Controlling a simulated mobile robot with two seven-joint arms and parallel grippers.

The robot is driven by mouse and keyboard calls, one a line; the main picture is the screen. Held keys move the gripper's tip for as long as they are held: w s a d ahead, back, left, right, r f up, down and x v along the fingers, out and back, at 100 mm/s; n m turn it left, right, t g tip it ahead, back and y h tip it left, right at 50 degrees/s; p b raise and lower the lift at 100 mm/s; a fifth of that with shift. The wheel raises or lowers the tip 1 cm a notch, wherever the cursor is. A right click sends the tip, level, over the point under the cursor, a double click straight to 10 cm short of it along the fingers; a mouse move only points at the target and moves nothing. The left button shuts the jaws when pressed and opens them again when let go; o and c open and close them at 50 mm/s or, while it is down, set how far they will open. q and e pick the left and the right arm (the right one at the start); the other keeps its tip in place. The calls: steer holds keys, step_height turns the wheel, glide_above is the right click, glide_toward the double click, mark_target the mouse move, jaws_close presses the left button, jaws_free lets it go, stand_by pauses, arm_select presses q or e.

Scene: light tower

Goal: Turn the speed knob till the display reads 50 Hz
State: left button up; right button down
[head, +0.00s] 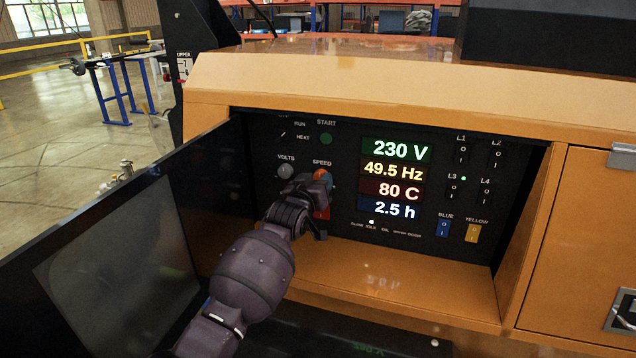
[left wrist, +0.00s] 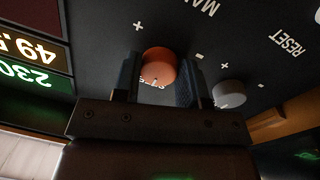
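The speed knob is orange (head: 321,176) and sits below the SPEED label on the black panel. In the left wrist view the knob (left wrist: 157,67) lies between the two fingers of my left gripper (left wrist: 158,80). The left finger looks close to the knob; a narrow gap shows at the right finger, and I cannot tell whether either touches. In the head view my left gripper (head: 318,188) covers part of the knob. The display (head: 393,170) reads 230 V, 49.5 Hz, 80 C and 2.5 h. My right gripper is not in view.
The grey volts knob (head: 286,171) is just left of the speed knob. A red part (head: 322,213) shows below my gripper. Switches L1 to L4 and the blue (head: 443,228) and yellow (head: 472,232) switches are at the right. An open dark door (head: 120,245) stands at the left.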

arm_select(q)
steer(key=shift+c, duration=0.5)
steer(key=shift+r+m+p, duration=0.25)
steer(key=shift+m+p, duration=0.2)
steer(key=shift+m, duration=0.35)
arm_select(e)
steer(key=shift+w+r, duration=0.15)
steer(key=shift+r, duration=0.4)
arm_select(q)
steer(key=shift+m, duration=0.5)
arm_select(e)
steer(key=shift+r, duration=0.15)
steer(key=shift+p, duration=0.3)
arm_select(q)
steer(key=shift+f+m, duration=0.3)
steer(key=shift+m, duration=0.4)
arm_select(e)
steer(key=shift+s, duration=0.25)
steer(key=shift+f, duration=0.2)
arm_select(q)
steer(key=o, duration=0.9)
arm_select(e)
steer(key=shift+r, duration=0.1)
